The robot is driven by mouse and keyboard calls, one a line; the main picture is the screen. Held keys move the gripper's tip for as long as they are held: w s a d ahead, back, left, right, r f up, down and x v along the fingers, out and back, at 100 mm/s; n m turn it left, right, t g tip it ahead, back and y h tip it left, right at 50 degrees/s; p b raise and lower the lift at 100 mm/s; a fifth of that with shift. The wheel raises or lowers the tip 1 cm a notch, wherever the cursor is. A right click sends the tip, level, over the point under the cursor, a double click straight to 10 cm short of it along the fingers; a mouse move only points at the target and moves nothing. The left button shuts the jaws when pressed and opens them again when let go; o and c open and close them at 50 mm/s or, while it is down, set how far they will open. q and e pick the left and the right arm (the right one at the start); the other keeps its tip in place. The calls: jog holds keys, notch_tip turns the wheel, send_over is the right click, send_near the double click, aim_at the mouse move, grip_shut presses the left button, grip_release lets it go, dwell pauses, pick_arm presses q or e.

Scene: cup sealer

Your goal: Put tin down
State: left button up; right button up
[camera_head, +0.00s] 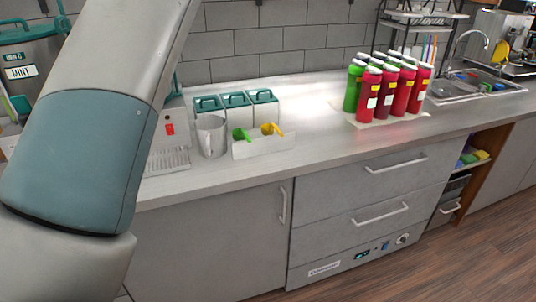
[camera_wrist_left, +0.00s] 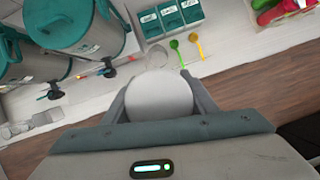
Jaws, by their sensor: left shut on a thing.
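My left gripper (camera_wrist_left: 157,88) is shut on a pale, rounded thing, seemingly the tin (camera_wrist_left: 158,100), in the left wrist view. The tin sits between the two grey fingers, and its far side and base are hidden. It appears in front of the counter edge, with the floor showing beside it. In the head view my left arm fills the left side, but its gripper and the tin do not show. My right gripper is in neither view.
The grey counter (camera_head: 310,150) holds a metal cup (camera_head: 211,136), a white holder (camera_head: 262,147) with green and yellow scoops, teal-lidded containers (camera_head: 237,100), and several red and green bottles (camera_head: 388,90) on a pale mat. Teal-lidded dispensers (camera_wrist_left: 70,25) stand left. The counter's middle front is clear.

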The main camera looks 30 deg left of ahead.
pick_arm(q)
jog(key=shift+w+d+f, duration=0.3)
jog(key=shift+d+f, duration=0.05)
jog(key=shift+f, duration=0.05)
jog(key=w+d+f, duration=0.2)
jog(key=w+f, duration=0.1)
jog(key=f, duration=0.5)
jog(key=w+d+f+n, duration=0.1)
jog(key=w+d+f, duration=0.15)
jog(key=f, duration=0.45)
jog(key=w+d+f, duration=0.2)
jog(key=d+f, duration=0.1)
jog(key=f, duration=0.5)
jog(key=d+f, duration=0.6)
jog(key=f, duration=0.4)
jog(key=d+f+m, duration=0.1)
jog(key=d+f, duration=0.5)
jog(key=f, duration=0.5)
jog(key=shift+d+f, duration=0.15)
jog(key=shift+f, duration=0.15)
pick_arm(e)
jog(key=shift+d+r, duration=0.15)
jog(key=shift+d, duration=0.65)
pick_arm(q)
jog(key=shift+s, duration=0.1)
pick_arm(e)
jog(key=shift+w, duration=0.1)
